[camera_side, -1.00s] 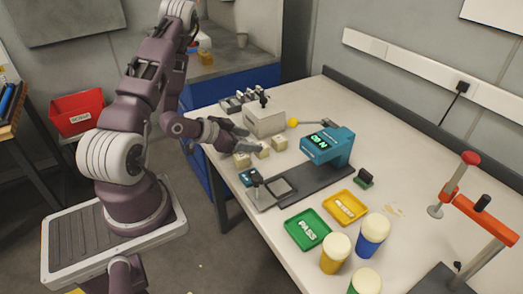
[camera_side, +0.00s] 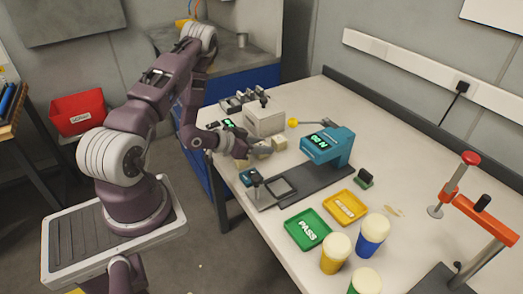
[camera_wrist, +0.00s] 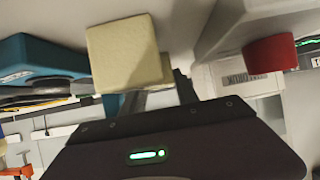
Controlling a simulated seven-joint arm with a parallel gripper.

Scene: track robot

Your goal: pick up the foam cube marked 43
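Pale yellow foam cubes stand near the left edge of the table in the side view; one cube (camera_side: 279,142) shows clearly and another (camera_side: 241,163) is partly covered by my gripper (camera_side: 262,151). My gripper is low among the cubes, pointing right. In the wrist view a foam cube (camera_wrist: 122,50) is large and close at the far end of the fingers (camera_wrist: 160,92). It hides part of the fingers, so whether they are apart or touch it is unclear. I cannot read the number 43 on any cube.
A beige box (camera_side: 265,120) stands just behind the cubes. A teal device (camera_side: 328,146) with a lit display stands to the right on a dark base. A green PASS tray (camera_side: 308,230) and a yellow tray (camera_side: 345,207) lie nearer the front, beside several capped cylinders.

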